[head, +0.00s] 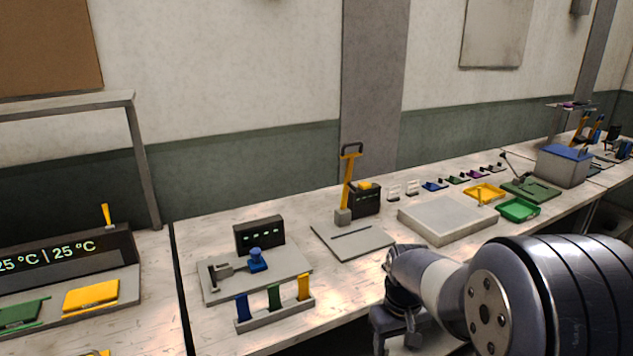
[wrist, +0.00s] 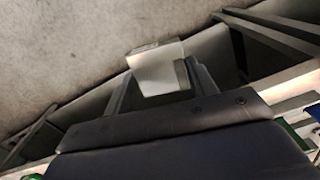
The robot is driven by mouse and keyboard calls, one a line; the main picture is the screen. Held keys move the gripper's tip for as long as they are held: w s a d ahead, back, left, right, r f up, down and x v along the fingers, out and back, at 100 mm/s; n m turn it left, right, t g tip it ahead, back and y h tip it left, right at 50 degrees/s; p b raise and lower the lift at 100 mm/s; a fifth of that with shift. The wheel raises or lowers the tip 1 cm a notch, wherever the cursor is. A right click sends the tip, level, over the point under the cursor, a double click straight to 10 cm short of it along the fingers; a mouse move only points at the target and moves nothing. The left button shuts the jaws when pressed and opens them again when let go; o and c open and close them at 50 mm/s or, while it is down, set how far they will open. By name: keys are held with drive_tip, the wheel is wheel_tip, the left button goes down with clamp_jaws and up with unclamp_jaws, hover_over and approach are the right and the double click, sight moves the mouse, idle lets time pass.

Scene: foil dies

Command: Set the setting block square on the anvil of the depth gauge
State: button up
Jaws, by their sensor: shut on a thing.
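In the wrist view my gripper (wrist: 160,82) is shut on a pale grey block, the setting block (wrist: 158,72), which sits between the two fingers. In the head view my gripper (head: 400,322) hangs at the front of the bench, partly covered by my own arm; the block cannot be made out there. What looks like the depth gauge (head: 285,267) is a grey plate on the bench, left of my gripper and apart from it. It carries a dark display box (head: 259,235), a small grey clamp-like part and a blue knob-like part (head: 257,260). I cannot tell which part is the anvil.
A rack (head: 272,316) with blue, green and yellow pieces stands in front of the gauge. A yellow-handled lever press (head: 348,190) stands behind it to the right. A pale slab (head: 447,218), yellow tray (head: 484,194) and green tray (head: 518,209) lie farther right.

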drive_tip(key=w+f+m, duration=0.3)
drive_tip(key=f, duration=1)
drive_tip(key=shift+a+f, duration=0.25)
drive_tip(key=shift+f, duration=0.1)
drive_tip(key=shift+d, duration=0.1)
